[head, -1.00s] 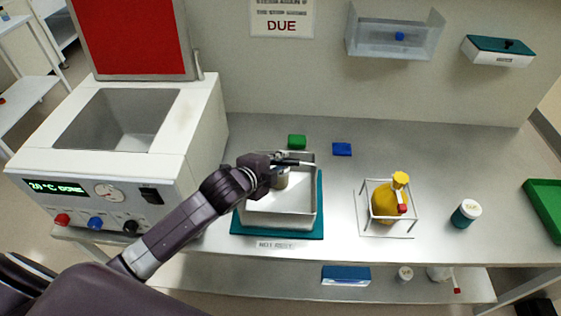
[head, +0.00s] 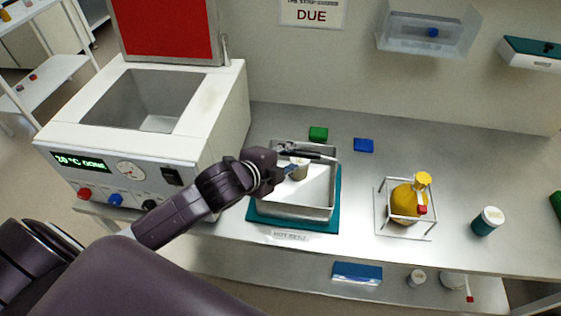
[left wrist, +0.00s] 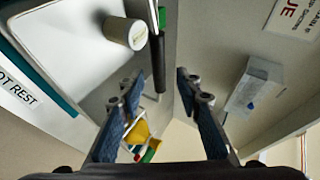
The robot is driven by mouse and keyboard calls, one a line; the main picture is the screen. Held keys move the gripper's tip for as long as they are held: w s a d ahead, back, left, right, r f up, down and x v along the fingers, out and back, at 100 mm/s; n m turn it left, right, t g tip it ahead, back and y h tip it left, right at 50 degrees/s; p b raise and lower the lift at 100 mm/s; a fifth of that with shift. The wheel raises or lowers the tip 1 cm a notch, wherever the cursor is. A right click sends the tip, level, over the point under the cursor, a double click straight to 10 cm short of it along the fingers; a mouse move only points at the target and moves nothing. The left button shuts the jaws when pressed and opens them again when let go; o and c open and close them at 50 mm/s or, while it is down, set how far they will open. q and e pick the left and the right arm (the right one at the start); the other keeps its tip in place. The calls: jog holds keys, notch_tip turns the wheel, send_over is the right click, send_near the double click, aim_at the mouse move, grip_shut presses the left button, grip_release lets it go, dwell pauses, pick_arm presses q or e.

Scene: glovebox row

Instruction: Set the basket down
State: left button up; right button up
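The basket (head: 320,205) is a pale metal open box. It sits level on the teal rest mat (head: 337,215), with a white bottle (head: 299,169) inside. Its dark bar handle (head: 315,154) runs along the back rim. My left gripper (head: 288,158) is at the basket's left back part, over the rim. In the left wrist view the two fingers (left wrist: 160,82) are spread, with the dark handle (left wrist: 158,62) in line with the gap beyond the tips and nothing clamped. The white bottle (left wrist: 126,31) also shows there. My right gripper is out of view.
A white bath (head: 150,130) with an open red lid stands left. Green (head: 318,133) and blue (head: 363,145) blocks lie behind the basket. A yellow bottle (head: 403,200) in a wire rack and a teal-labelled jar (head: 487,221) stand right. Bench between basket and rack is clear.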

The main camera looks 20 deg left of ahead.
pick_arm(q)
jog(key=v, duration=0.5)
jog(key=shift+s+a+r, duration=0.1)
jog(key=shift+s+r, duration=0.1)
jog(key=shift+s, duration=0.15)
jog(key=s+f+n+g+y, duration=0.1)
jog(key=s+f+n+g, duration=0.3)
jog(key=s+f+n, duration=0.5)
jog(key=s+f+n+g+y, duration=0.1)
jog(key=s+f+n+g, duration=0.3)
jog(key=s+f+n, duration=0.55)
jog(key=s+d+f+m+g, duration=0.1)
jog(key=s+f+m, duration=0.1)
jog(key=f, duration=1)
jog(key=s+f+m, duration=0.2)
jog(key=f, duration=1)
jog(key=s+a+f+g, duration=0.1)
jog(key=s+a+f, duration=0.2)
jog(key=s+f, duration=1.3)
jog(key=shift+s+f+g, duration=0.3)
jog(key=shift+s+f, duration=0.1)
jog(key=shift+s, duration=0.35)
